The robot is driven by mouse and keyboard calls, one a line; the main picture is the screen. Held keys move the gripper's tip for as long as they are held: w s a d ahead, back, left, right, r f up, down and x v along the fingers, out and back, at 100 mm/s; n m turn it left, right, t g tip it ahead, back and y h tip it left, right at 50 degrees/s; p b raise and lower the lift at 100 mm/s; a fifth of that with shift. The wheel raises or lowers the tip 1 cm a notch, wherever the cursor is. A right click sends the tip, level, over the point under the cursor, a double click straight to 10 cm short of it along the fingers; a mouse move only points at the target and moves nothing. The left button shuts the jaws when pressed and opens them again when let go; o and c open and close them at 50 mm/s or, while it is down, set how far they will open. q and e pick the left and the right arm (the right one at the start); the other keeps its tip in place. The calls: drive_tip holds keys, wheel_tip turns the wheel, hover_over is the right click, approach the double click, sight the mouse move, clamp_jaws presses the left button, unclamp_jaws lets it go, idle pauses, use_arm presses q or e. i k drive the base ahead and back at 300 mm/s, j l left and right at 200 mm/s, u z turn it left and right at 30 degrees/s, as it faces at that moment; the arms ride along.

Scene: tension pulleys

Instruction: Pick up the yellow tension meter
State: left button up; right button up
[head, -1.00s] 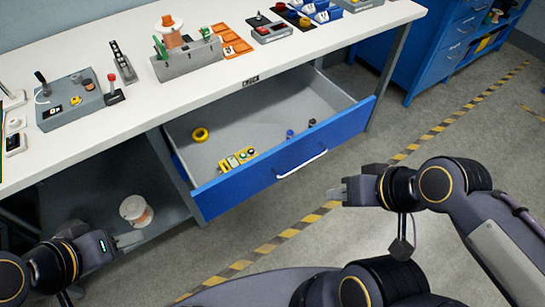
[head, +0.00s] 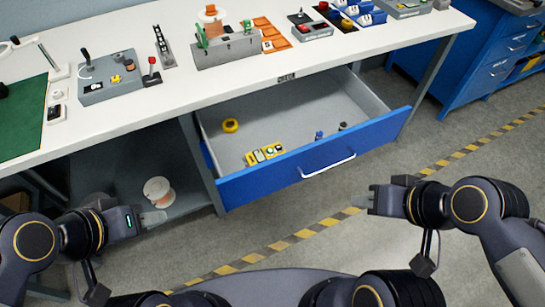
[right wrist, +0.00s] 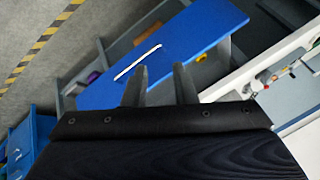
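The yellow tension meter (head: 265,154) appears to be the long yellow device with round dials, lying in the open blue drawer (head: 318,160) near its front left. My left gripper (head: 153,218) is below and left of the drawer in the head view, apart from the meter; its finger gap is unclear. My right gripper (head: 362,198) is in front of the drawer's right part, touching nothing. The right wrist view shows its two fingers (right wrist: 160,85) spread with nothing between them, the drawer front beyond.
The drawer also holds a yellow ring (head: 230,125), a small blue item (head: 319,135) and a dark one (head: 342,126). The white worktop (head: 150,98) above carries several devices. A wire spool (head: 158,190) sits on the lower shelf. A blue cabinet (head: 490,65) stands at right.

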sight(254, 157)
drive_tip(key=i+j, duration=0.2)
drive_tip(key=j, duration=0.2)
drive_tip(key=i+j, duration=0.15)
drive_tip(key=j, duration=0.25)
drive_tip(key=i+j+z, duration=0.1)
drive_tip(key=j, duration=0.3)
drive_tip(key=i+l, duration=0.05)
drive_tip(key=i, duration=0.05)
